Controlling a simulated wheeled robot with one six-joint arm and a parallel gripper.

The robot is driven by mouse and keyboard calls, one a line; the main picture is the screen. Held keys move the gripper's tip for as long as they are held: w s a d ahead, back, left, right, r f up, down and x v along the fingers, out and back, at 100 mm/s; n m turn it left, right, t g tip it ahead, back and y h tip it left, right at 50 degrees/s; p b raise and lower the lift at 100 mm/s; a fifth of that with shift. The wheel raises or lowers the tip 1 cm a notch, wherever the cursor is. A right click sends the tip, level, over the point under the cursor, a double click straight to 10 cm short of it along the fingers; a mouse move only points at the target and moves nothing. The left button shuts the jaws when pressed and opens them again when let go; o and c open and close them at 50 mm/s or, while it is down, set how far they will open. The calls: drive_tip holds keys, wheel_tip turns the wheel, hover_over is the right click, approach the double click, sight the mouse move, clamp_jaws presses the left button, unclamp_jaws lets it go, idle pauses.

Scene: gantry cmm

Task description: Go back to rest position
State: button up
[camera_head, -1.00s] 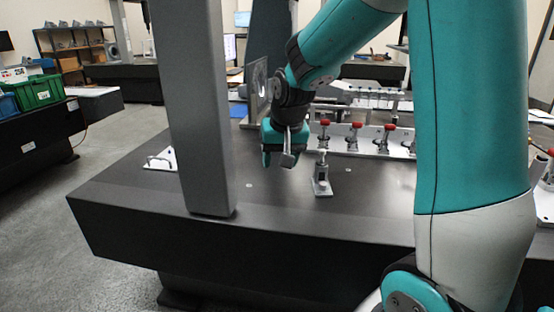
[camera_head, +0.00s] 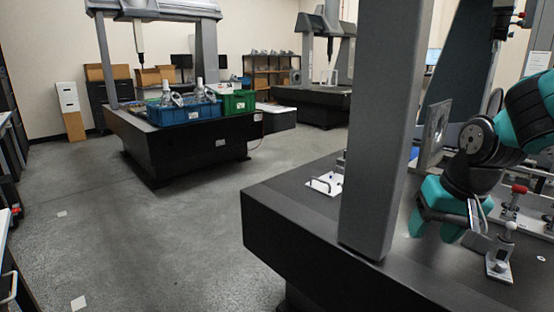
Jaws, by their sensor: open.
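My gripper (camera_head: 437,225) is at the right of the head view, above the dark table (camera_head: 300,225) and just right of the grey gantry column. Its teal fingers point down and nothing shows between them. A small grey stand with a white ball on top (camera_head: 499,262) stands on the table to the right of my gripper, apart from it in the picture. My arm runs off the right edge of the view.
The grey gantry column (camera_head: 378,140) stands left of my gripper. A white plate with a handle (camera_head: 326,183) lies on the table beyond. Red-knobbed clamps (camera_head: 517,197) are at right. Another table holds a blue crate (camera_head: 183,112) and green crate (camera_head: 238,103). Open floor (camera_head: 170,230) lies left.

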drive_tip(key=s+a+r+n+g+y, duration=0.25)
drive_tip(key=s+a+n, duration=0.65)
drive_tip(key=s+a, duration=0.7)
drive_tip(key=s+a+p+v, duration=0.1)
drive_tip(key=a+p+v, duration=0.1)
drive_tip(key=p+v, duration=0.9)
drive_tip(key=shift+s+r+p, duration=0.3)
drive_tip(key=shift+r+p, duration=0.3)
